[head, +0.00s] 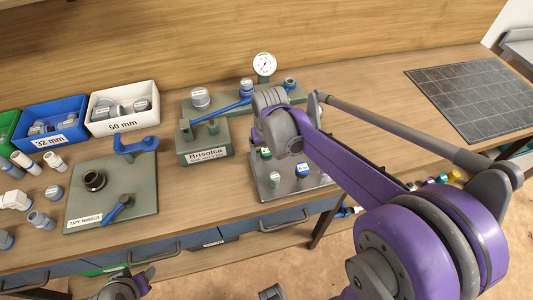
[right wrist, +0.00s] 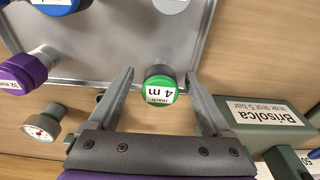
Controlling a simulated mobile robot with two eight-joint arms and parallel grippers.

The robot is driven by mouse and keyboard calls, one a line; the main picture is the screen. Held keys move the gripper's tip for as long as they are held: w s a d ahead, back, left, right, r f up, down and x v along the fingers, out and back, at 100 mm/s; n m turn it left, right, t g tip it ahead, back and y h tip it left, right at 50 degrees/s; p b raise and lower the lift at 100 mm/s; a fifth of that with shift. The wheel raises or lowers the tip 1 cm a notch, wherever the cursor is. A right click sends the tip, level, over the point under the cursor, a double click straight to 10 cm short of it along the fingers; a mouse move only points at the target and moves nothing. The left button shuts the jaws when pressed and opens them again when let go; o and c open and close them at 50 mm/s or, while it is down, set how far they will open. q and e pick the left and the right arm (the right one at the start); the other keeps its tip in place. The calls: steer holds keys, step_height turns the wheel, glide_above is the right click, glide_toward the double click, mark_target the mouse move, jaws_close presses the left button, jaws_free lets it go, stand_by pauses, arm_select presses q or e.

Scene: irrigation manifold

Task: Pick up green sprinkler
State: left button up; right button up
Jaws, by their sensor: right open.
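The green sprinkler (right wrist: 160,88), a grey body with a green cap labelled "4 m reach", stands at the edge of a metal tray in the right wrist view. In the head view a green-topped part (head: 265,153) shows on the tray (head: 318,181), partly behind my right gripper (head: 272,118). In the right wrist view my right gripper (right wrist: 160,77) is open, a finger on each side of the sprinkler, with visible gaps and nothing held. My left gripper (head: 125,287) shows only in part at the bottom of the head view; its jaws are unclear.
A blue-topped part (head: 302,168) stands on the same tray. The Brisolca block (head: 205,154) and a blue-handled lever are left of it, a gauge (head: 264,64) behind. A purple-capped part (right wrist: 22,72) is nearby. Bins and the tape-winder plate (head: 140,205) fill the left.

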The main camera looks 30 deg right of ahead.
jaws_close()
stand_by(0.4)
steer(key=shift+r, duration=0.1)
